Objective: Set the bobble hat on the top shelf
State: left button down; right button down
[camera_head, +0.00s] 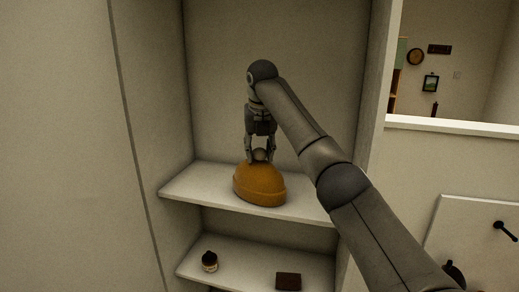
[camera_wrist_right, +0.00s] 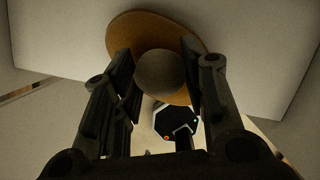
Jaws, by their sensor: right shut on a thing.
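The bobble hat (camera_head: 259,188) is orange-yellow with a grey-brown bobble on top. It is at the top shelf (camera_head: 196,183) of the open cabinet, near the shelf's front edge, tilted a little. Whether it rests fully on the board I cannot tell. My right gripper (camera_head: 260,152) comes down from above and is shut on the bobble. In the right wrist view the bobble (camera_wrist_right: 160,73) sits between the two fingers, with the hat's brim (camera_wrist_right: 135,25) behind it. My left gripper is not in view.
A lower shelf (camera_head: 240,272) holds a small dark-lidded jar (camera_head: 209,261) and a dark brown box (camera_head: 288,281). Cabinet side walls stand close on both sides. A mirror or opening (camera_head: 455,60) is at the right. The top shelf is free left of the hat.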

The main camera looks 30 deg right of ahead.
jog(key=shift+f, duration=0.1)
jog(key=c, duration=0.9)
grip_release()
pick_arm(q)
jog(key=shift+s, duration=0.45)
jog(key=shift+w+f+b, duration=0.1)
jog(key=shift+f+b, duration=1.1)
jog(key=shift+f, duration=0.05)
pick_arm(e)
jog(key=shift+v, duration=6.15)
jog(key=shift+f, duration=0.1)
